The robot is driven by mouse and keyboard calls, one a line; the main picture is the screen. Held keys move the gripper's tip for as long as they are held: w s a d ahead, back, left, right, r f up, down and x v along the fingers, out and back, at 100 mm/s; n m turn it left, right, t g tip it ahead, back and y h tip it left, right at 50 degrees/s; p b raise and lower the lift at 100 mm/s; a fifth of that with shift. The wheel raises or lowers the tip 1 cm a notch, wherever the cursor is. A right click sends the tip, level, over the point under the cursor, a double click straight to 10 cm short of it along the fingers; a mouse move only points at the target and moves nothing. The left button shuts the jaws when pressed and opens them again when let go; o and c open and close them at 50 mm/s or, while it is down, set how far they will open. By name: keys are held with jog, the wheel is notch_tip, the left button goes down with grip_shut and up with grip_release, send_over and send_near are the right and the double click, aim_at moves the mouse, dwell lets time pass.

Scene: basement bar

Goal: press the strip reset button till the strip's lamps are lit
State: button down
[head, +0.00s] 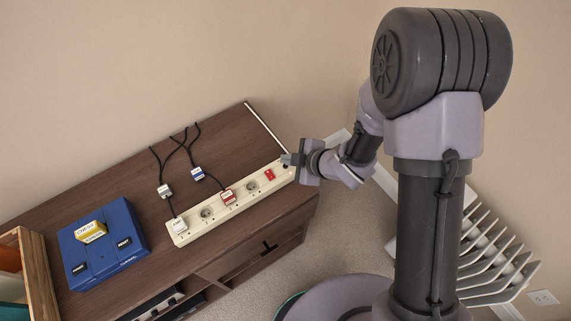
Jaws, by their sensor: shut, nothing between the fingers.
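The cream power strip (212,228) lies on the dark wooden cabinet top, running from lower left to upper right. A red switch (270,175) sits near its right end. A small detail at that end, close to my gripper, is too small to tell as the reset button. My gripper (286,159) is shut and empty, just above the strip's right end; I cannot tell whether it touches. A white plug (180,226) and a red-and-white plug (228,197) sit in sockets. I cannot tell whether any lamps are lit.
Two loose plugs, one white (165,191) and one blue-and-white (198,174), lie behind the strip on black cables. A blue box (104,246) with a yellow block (91,232) is at left, beside a wooden crate (38,275). A white rack (490,255) stands at right.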

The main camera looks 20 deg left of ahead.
jog(key=shift+f+b, duration=0.45)
jog(key=shift+f+b, duration=0.35)
jog(key=shift+b, duration=0.05)
dwell(0.4)
dwell(0.3)
jog(key=shift+r+p, duration=0.55)
jog(key=shift+r, duration=0.3)
notch_tip(320, 180, up, 5)
jog(key=p, duration=0.4)
dwell(0.4)
